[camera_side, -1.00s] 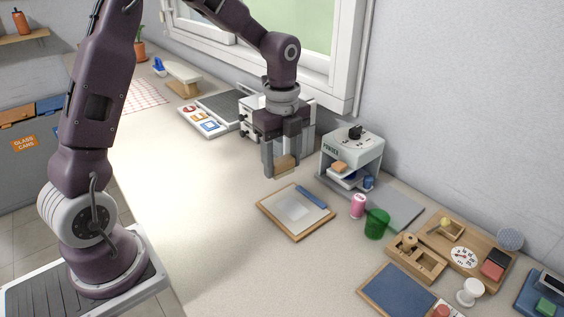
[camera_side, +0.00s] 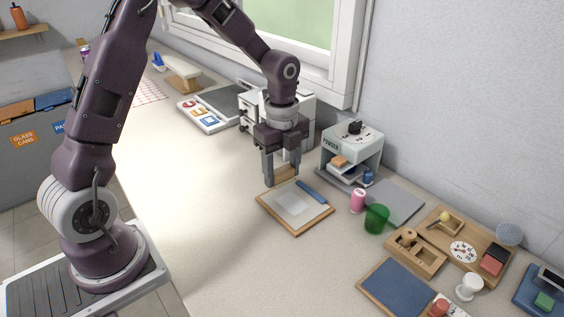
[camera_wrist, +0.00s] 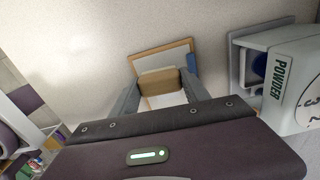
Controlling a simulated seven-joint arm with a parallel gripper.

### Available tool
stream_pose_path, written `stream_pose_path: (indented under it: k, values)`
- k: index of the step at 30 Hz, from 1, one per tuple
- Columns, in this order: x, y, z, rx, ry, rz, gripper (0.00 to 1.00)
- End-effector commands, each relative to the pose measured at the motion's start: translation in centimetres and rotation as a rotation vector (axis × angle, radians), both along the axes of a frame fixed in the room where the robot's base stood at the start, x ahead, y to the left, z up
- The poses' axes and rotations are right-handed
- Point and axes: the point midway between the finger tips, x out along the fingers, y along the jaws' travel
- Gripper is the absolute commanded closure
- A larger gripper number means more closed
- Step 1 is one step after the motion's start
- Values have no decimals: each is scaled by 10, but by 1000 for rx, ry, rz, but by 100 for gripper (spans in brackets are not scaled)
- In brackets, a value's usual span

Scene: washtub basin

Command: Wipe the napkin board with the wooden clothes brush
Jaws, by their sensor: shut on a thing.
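The napkin board (camera_side: 291,205) lies flat on the counter: a wood-framed white panel with a grey patch and a blue strip along its right side. It also shows in the wrist view (camera_wrist: 143,60), past my fingers. My gripper (camera_side: 282,179) is shut on the wooden clothes brush (camera_side: 284,173), a tan block that also shows between the fingers in the wrist view (camera_wrist: 158,80). The brush is at the board's far left edge, low over it. I cannot tell whether it touches the board. The brush's underside is hidden.
A powder dispenser (camera_side: 352,145) stands right of my gripper, and a white drawer unit (camera_side: 304,125) stands behind it. A pink canister (camera_side: 358,201) and a green cup (camera_side: 376,218) stand right of the board. The counter left of the board is clear.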

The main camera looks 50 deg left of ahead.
Motion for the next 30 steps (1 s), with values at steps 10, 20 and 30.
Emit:
stream_pose_path:
  k: [10,20,30]
  values:
    - [-1,0,-36,-1,4,0,90]
    - [0,-29,-42,0,1,-3,97]
    - [0,-22,-41,0,0,3,97]
